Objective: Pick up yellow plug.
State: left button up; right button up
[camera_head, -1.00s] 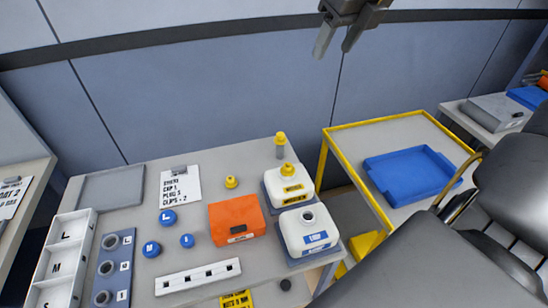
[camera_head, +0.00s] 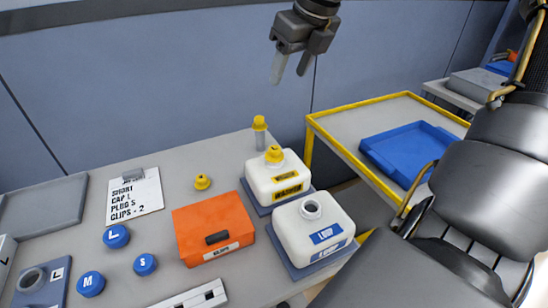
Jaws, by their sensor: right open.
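A small yellow plug-like piece (camera_head: 202,182) lies alone on the grey table, left of the white bottles. Another yellow piece (camera_head: 259,122) sits on top of a small grey cylinder (camera_head: 260,140) at the table's back edge. A yellow cap (camera_head: 274,154) is on the rear white bottle (camera_head: 279,178). I cannot tell which yellow piece is the plug named in the task. My right gripper (camera_head: 291,67) is open and empty, fingers pointing down, above and apart from all of them. My left gripper is not in view.
A front white bottle (camera_head: 335,225) with an uncapped neck stands beside an orange box (camera_head: 213,225). Several blue caps (camera_head: 116,236) and a printed card (camera_head: 134,197) lie to the left. A blue tray (camera_head: 410,150) rests on a yellow-edged side table (camera_head: 355,122).

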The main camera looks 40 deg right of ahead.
jog(key=b, duration=0.8)
send_near(275, 148)
jog(key=b+x, duration=0.1)
jog(key=x, duration=0.7)
jog(key=shift+f, duration=0.15)
jog(key=shift+a+f, duration=0.1)
jog(key=shift+f, duration=0.1)
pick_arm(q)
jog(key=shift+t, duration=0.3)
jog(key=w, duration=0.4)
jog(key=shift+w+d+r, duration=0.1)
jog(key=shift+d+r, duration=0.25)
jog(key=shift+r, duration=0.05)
pick_arm(e)
jog(key=c, duration=1.1)
